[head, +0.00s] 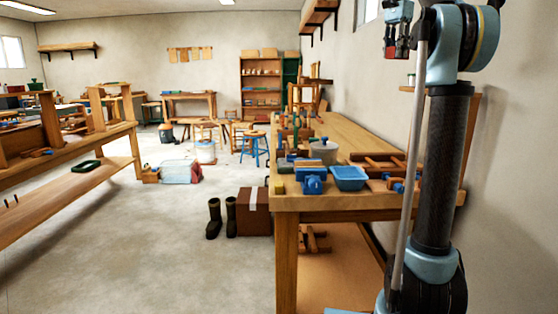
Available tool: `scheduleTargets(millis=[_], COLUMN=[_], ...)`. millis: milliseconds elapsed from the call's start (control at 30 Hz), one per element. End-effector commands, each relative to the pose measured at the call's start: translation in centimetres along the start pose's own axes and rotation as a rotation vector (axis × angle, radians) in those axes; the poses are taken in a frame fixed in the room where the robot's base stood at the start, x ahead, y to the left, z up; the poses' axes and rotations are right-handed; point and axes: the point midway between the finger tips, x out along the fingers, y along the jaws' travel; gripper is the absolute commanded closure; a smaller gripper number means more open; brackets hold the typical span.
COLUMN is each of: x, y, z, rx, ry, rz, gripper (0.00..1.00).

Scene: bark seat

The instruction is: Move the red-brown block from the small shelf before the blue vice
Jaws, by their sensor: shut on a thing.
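My gripper (398,45) is high at the top right, above the workbench and near the right wall. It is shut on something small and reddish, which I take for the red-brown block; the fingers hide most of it. The small shelf (408,89) is on the right wall below my gripper, partly hidden by my arm. A small green-and-white item (411,78) stands on it. The blue vice (314,184) sits at the near end of the wooden workbench (340,202), well below and left of my gripper.
A pale pot (324,151) and several tools crowd the bench behind. A wooden frame (378,164) lies at the right. The bench's front edge strip is bare.

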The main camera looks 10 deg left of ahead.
Motion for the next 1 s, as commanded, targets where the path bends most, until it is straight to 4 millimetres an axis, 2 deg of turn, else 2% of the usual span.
scheduleTargets(millis=[167,267,367,467,700,900,1000], x=[0.1,0.6,2.1,4.5,11.6,17.8,20.9], y=[0.5,-0.1,-1.9,-4.5,-10.7,-14.2,-15.3], z=[-0.7,-0.5,0.4,2.2,8.8,15.3,18.8], rx=[0.011,-0.006,-0.058,-0.139,-0.370,-0.559,-0.652], ry=[0.000,0.000,0.000,0.000,0.000,0.000,0.000], rz=[0.000,0.000,0.000,0.000,0.000,0.000,0.000], gripper=[0.92,0.92,0.92,0.92,0.92,0.92,0.92])
